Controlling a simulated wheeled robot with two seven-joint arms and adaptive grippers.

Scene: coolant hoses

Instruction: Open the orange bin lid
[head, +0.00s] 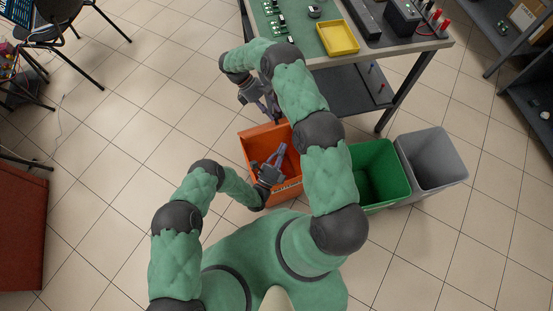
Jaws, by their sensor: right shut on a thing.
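The orange bin (247,152) stands on the tiled floor in front of my body, with orange inner surfaces showing through its top. An orange panel at its far side, which looks like the raised lid (258,134), meets my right gripper (273,115). That gripper points down at the panel's far edge and is shut on it; the exact contact is small and partly hidden by my arm. My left gripper (276,155) is over the bin's opening near its front edge, with its fingers apart and nothing seen between them.
A green bin (376,170) and a grey bin (432,160), both open-topped, stand to the right. A workbench (400,47) with a yellow tray (338,38) is behind the bins. Chairs (60,30) stand at the upper left.

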